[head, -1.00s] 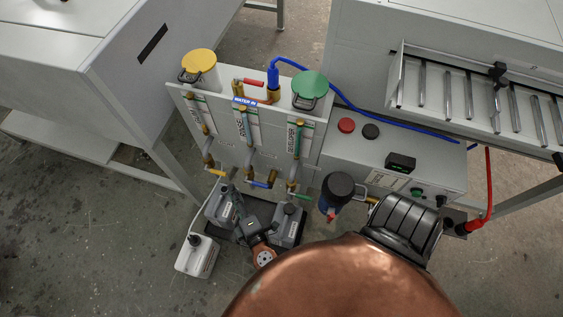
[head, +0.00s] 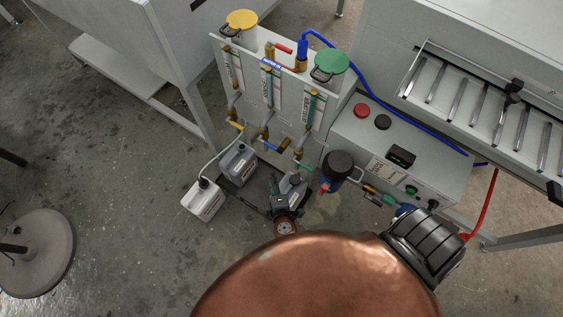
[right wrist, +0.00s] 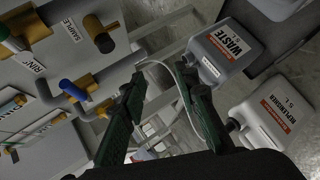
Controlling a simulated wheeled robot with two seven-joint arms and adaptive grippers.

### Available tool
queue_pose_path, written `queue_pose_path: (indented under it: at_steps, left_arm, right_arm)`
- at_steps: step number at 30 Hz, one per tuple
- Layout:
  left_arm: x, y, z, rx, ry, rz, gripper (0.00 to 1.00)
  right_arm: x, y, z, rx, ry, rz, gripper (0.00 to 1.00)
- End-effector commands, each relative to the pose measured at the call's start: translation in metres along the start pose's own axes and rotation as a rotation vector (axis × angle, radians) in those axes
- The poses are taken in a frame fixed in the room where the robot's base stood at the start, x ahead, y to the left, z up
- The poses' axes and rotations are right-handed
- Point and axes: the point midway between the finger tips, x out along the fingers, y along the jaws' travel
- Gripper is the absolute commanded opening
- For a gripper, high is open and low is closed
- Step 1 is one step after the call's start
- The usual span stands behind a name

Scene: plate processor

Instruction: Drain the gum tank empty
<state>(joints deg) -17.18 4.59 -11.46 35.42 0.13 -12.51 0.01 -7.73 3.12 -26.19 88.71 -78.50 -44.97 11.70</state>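The tank with the yellow lid (head: 241,20) stands at the left of the tank panel; I cannot read its label clearly. A yellow-handled valve (head: 236,125) sits below it, with a pale hose running toward the white jug (head: 203,201). A blue valve handle (head: 268,147) and a green one (head: 303,166) are to its right. My right gripper (head: 289,186) is low by the right-hand jug, partly covering it. In the right wrist view its dark green fingers (right wrist: 158,100) are apart, with nothing held between them. My left gripper is not in view.
A grey jug (head: 239,164) stands on a black tray (head: 250,190); a waste jug (right wrist: 225,50) and a replenisher jug (right wrist: 265,122) show in the right wrist view. A blue canister (head: 336,171) stands right of the gripper. Open floor lies left.

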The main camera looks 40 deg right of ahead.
Motion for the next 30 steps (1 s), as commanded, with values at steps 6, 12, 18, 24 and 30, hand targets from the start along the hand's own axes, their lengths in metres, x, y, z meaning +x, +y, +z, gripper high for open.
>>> queue_pose_path:
  at_steps: [6,12,18,24,30]
  left_arm:
    - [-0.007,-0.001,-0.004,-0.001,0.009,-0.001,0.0]
    - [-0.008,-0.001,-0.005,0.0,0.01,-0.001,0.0]
    - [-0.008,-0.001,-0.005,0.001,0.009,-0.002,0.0]
    - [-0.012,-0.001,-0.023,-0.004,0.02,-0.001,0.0]
    - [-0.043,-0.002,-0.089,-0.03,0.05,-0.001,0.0]
  right_arm:
    - [0.002,-0.018,0.011,0.007,-0.009,-0.057,0.28]
    - [0.003,-0.024,0.015,0.011,-0.012,-0.074,0.28]
    - [0.003,-0.024,0.016,0.011,-0.013,-0.074,0.28]
    - [0.004,-0.045,0.047,0.059,-0.068,-0.139,0.15]
    - [-0.02,-0.136,0.161,0.284,-0.293,-0.411,0.01]
